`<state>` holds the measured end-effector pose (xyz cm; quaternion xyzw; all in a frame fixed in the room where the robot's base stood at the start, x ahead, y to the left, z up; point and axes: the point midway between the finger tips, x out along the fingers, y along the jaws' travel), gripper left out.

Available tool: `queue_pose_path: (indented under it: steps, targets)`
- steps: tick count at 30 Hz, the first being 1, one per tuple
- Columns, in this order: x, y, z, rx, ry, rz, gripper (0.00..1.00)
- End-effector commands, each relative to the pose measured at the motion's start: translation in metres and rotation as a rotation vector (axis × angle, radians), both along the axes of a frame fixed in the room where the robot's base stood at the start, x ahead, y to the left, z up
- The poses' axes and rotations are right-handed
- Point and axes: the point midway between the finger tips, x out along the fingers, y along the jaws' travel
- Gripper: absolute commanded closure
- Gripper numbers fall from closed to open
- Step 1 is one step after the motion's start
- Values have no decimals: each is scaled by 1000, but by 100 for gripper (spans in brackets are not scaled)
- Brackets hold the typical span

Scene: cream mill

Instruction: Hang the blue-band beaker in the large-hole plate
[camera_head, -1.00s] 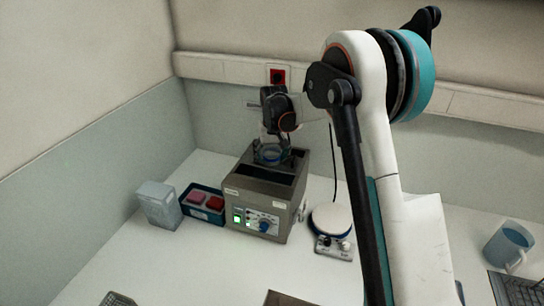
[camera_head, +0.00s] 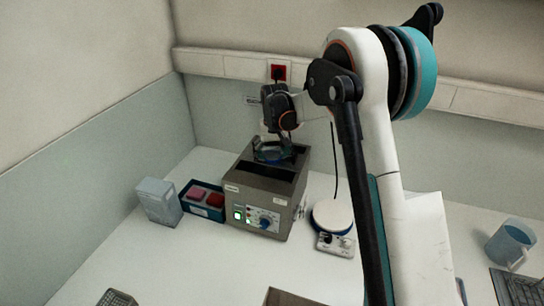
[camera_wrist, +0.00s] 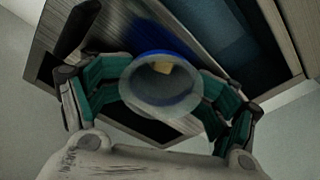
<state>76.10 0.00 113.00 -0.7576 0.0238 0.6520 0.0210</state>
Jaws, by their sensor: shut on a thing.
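The blue-band beaker (camera_wrist: 160,85) is between the two fingers of my gripper (camera_wrist: 165,95) in the wrist view, its open mouth facing the camera and its blue band showing at the far edge. My gripper is shut on it. In the head view my gripper (camera_head: 273,146) is over the back part of the grey water bath (camera_head: 258,196). The large-hole plate (camera_wrist: 110,45) appears as a brushed metal surface under the beaker, with a dark opening beside it. The fingers and beaker hide whichever hole lies beneath, so I cannot tell whether the beaker sits in one.
A blue jug (camera_head: 510,244) is at the far right.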

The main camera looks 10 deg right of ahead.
Motion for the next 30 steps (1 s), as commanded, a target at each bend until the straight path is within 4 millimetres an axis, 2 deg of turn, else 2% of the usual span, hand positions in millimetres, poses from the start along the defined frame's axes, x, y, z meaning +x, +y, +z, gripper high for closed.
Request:
queue_pose_path:
  steps: [2,3,6,30]
  targets:
    - [0,-1,-1,-2,-1,-1,77]
    - [0,-1,-1,-2,-1,-1,22]
    - [0,-1,0,-1,-1,-1,0]
    - [1,0,-1,-1,-2,-1,0]
